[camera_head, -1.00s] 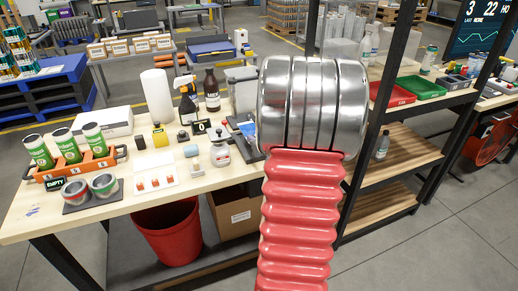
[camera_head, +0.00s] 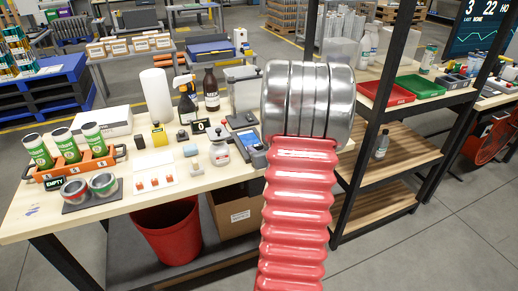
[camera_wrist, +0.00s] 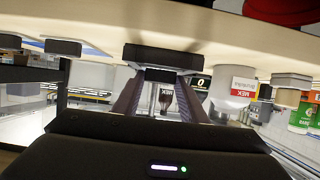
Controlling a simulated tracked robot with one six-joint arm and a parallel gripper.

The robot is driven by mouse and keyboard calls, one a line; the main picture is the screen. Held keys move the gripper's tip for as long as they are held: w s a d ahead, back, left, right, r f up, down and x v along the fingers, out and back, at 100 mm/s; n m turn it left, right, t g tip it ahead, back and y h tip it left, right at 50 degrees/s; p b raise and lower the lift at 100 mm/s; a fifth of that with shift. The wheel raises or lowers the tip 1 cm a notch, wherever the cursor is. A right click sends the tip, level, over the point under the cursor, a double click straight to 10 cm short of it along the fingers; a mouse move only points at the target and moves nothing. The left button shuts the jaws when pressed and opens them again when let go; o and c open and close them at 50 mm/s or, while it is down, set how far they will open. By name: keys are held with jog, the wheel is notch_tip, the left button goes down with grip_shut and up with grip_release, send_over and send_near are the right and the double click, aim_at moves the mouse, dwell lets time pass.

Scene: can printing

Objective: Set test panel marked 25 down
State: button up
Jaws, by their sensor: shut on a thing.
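My gripper (camera_wrist: 161,82) shows in the wrist view, which is upside down. Its two fingers are shut on a dark block-like thing (camera_wrist: 164,57), taken as the test panel; I cannot read a 25 on it. It is close to the pale worktable (camera_wrist: 90,18), and I cannot tell whether they touch. In the head view my arm hides the gripper and the held thing. The worktable (camera_head: 120,202) also shows there, with a white card bearing orange pieces (camera_head: 154,178) near its front edge.
An orange tray (camera_head: 82,168) holds green cans at the left. A dark scale-like device (camera_head: 245,143) is near my arm. Bare wood shows along the front left.

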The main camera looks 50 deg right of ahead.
jog(key=o, duration=1.1)
jog(key=shift+f, duration=0.1)
jog(key=shift+c, duration=0.2)
jog(key=v, duration=1.2)
